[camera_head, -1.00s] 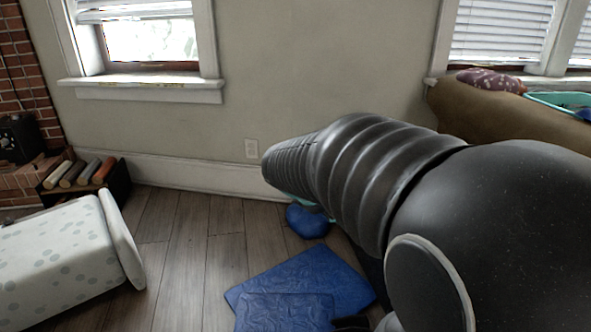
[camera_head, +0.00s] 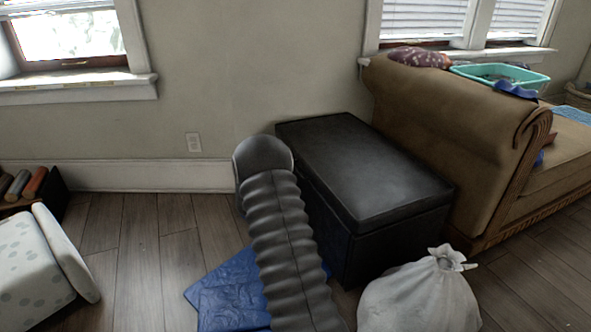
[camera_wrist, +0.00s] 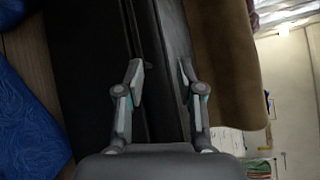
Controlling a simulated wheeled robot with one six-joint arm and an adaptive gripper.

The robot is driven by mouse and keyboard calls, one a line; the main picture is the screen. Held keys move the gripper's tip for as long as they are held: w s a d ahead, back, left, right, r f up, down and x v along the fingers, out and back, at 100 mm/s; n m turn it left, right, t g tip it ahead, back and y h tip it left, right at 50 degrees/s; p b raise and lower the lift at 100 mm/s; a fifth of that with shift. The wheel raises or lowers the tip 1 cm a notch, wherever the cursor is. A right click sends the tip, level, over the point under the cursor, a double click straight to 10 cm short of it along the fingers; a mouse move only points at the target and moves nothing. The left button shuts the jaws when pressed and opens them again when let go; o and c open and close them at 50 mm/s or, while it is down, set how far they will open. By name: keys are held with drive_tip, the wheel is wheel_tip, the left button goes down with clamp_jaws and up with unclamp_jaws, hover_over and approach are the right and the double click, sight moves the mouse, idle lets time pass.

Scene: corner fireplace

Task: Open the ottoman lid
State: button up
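The ottoman (camera_head: 375,165) is a black box with a flat, closed lid, standing by the wall at the left of the sofa. In the wrist view the dark ottoman (camera_wrist: 85,70) runs up the picture, turned on its side, with a seam between the fingertips. My gripper (camera_wrist: 162,77) is open, its two fingers spread toward the ottoman with nothing held. Whether a finger touches it I cannot tell. In the head view my arm hides the gripper and part of the ottoman's left side.
The brown sofa (camera_head: 450,105) stands close at the ottoman's right. A tied white bag (camera_head: 420,295) sits on the floor in front of it. Blue cloth (camera_head: 220,295) lies on the floor by my arm. A spotted white box (camera_head: 30,265) is at far left; bare floor (camera_head: 150,245) lies between.

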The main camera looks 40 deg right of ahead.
drive_tip(key=w+d+f+n, duration=0.1)
drive_tip(key=w+d+f, duration=0.1)
drive_tip(key=w+d, duration=0.1)
drive_tip(key=w+d+f+n+t, duration=0.1)
drive_tip(key=w+d+f, duration=0.1)
drive_tip(key=d, duration=0.3)
drive_tip(key=w+d+f+n, duration=0.1)
drive_tip(key=w+d+f, duration=0.1)
drive_tip(key=w+d, duration=0.2)
drive_tip(key=shift+w+d+f+n, duration=0.1)
drive_tip(key=shift+w+f+n, duration=0.1)
drive_tip(key=shift+f+n, duration=0.2)
drive_tip(key=shift+c, duration=0.2)
clamp_jaws()
